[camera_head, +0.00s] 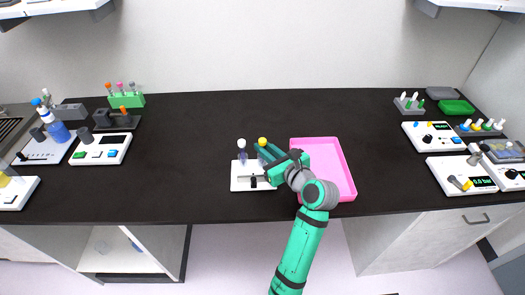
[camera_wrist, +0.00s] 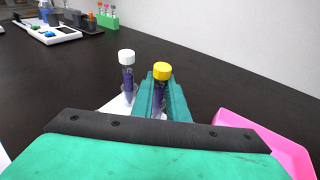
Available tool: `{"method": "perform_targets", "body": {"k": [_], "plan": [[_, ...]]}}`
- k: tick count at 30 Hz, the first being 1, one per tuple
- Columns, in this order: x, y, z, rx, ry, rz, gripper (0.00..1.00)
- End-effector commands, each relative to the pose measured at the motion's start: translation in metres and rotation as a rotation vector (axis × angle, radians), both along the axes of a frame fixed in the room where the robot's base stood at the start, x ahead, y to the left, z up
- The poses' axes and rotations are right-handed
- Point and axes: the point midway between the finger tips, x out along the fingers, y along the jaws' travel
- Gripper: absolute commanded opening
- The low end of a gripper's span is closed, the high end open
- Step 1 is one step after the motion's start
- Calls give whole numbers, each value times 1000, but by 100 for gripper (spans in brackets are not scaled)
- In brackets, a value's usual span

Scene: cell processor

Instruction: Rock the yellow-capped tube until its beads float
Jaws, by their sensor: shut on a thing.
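The yellow-capped tube stands upright at the white rack; its yellow cap (camera_head: 262,141) shows in the head view. In the wrist view the yellow-capped tube (camera_wrist: 161,88) has dark purple contents and sits between my fingers. My gripper (camera_head: 263,152) is shut on it, and the green fingers also show in the wrist view (camera_wrist: 163,98). A white-capped tube (camera_head: 242,150) with purple contents stands just left of it, also in the wrist view (camera_wrist: 127,76). The white rack (camera_head: 240,184) lies below both. Single beads cannot be made out.
A pink tray (camera_head: 347,178) lies close to the right of my gripper, partly behind my arm. Instruments and a green tube rack (camera_head: 127,101) stand at the left. More devices (camera_head: 462,175) stand at the right.

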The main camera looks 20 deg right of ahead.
Motion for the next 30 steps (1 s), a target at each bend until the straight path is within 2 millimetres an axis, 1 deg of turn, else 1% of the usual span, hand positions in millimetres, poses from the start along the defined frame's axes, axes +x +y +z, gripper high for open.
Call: {"method": "perform_targets", "body": {"k": [7, 23, 30], "plan": [[0, 1, 2, 0, 0, 2, 0], [1, 3, 14, 0, -1, 5, 0], [1, 2, 32, -1, -2, 4, 0]]}}
